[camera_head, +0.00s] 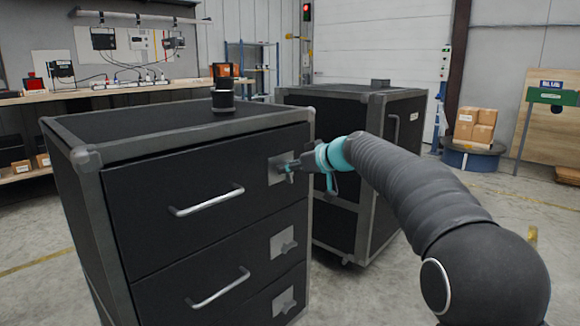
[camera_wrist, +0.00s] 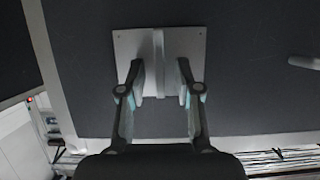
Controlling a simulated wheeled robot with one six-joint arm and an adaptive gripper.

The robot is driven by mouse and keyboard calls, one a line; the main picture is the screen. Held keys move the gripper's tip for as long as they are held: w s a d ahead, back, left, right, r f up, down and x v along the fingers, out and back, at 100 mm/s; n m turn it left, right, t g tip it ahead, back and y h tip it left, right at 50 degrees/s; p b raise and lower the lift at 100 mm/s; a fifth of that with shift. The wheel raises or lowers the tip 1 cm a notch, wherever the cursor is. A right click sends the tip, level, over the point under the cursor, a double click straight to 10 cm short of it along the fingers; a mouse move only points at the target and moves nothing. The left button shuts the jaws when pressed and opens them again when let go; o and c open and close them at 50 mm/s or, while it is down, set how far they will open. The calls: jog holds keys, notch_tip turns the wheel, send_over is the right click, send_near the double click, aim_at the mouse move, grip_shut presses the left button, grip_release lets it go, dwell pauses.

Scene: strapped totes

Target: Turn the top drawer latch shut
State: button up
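The black drawer case (camera_head: 95,210) stands at left in the head view. Its top drawer (camera_head: 150,195) is flush with the front and has a silver bar handle (camera_head: 207,200). The top drawer latch plate (camera_head: 274,172) is at the drawer's right end, partly hidden by my gripper (camera_head: 291,166). In the wrist view, the grey latch plate (camera_wrist: 190,45) carries a narrow latch bar (camera_wrist: 158,50), upright in that picture. My gripper (camera_wrist: 160,80) is open, with one finger on each side of the bar and gaps visible between. Contact cannot be seen.
Lower drawers have their own latches (camera_head: 283,243) and handles. A second black case (camera_head: 385,150) stands close behind, right of my gripper.

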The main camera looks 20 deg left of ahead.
grip_shut()
dwell(0.4)
jog(key=shift+w+d+f+m+g+y+p, duration=0.1)
jog(key=shift+w+f+m+g+y+p, duration=0.25)
jog(key=shift+m+g+y, duration=1.2)
jog(key=shift+w+d+f+m+g+y+p, duration=0.2)
jog(key=shift+m+p, duration=0.25)
jog(key=shift+m, duration=2.4)
jog(key=shift+w+a+f+m+g+y+p, duration=0.1)
jog(key=shift+w+f+m+g+y+p, duration=0.25)
jog(key=shift+m+g+y, duration=1.25)
jog(key=shift+s+r+m+t+h, duration=0.1)
jog(key=shift+s+m+t+h, duration=0.05)
jog(key=shift+m+t+h, duration=0.6)
